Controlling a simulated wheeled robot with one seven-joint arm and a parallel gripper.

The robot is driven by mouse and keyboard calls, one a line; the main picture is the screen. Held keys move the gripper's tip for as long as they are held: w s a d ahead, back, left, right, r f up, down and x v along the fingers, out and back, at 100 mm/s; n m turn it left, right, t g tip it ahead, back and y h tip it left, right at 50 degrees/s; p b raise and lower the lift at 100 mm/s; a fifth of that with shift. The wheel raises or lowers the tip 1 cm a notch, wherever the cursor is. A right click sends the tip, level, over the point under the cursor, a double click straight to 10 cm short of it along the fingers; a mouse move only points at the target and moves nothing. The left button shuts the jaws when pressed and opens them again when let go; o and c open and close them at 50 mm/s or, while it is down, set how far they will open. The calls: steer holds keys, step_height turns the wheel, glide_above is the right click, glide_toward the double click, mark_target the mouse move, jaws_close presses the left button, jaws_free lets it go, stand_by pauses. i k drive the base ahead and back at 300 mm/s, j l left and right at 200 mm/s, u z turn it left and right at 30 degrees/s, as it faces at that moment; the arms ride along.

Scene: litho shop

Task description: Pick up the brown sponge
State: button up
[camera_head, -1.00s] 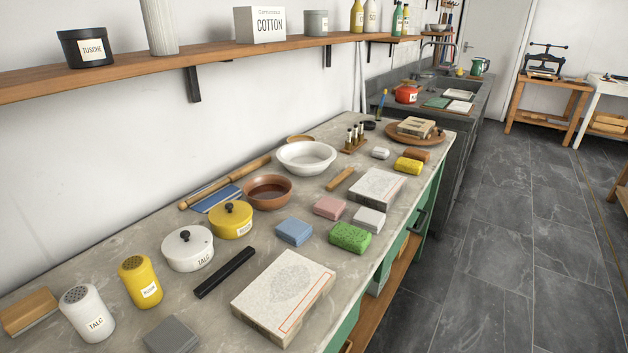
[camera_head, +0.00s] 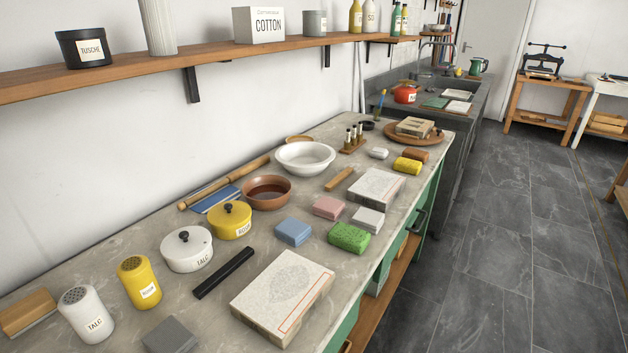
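The brown sponge (camera_head: 416,156) is a small orange-brown block. It lies on the far right part of the stone-topped bench (camera_head: 130,245), near its right edge. It is just behind the yellow sponge (camera_head: 407,165) and in front of the round wooden tray (camera_head: 436,139). A small white block (camera_head: 378,153) lies to its left. The yellow sponge partly overlaps it in the view. My gripper is not in the picture.
Nearby on the bench are a bottle rack (camera_head: 352,146), a stone slab (camera_head: 377,187), and pink (camera_head: 328,207), blue (camera_head: 293,232) and green (camera_head: 349,237) sponges. A wooden shelf (camera_head: 215,52) runs along the wall above. The tiled floor (camera_head: 490,240) right of the bench is clear.

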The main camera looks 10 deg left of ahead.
mark_target(421, 156)
steer(key=i+l+u, duration=0.15)
steer(key=i, duration=0.25)
steer(key=i+l+u, duration=0.15)
steer(key=i, duration=0.25)
steer(key=l, duration=0.1)
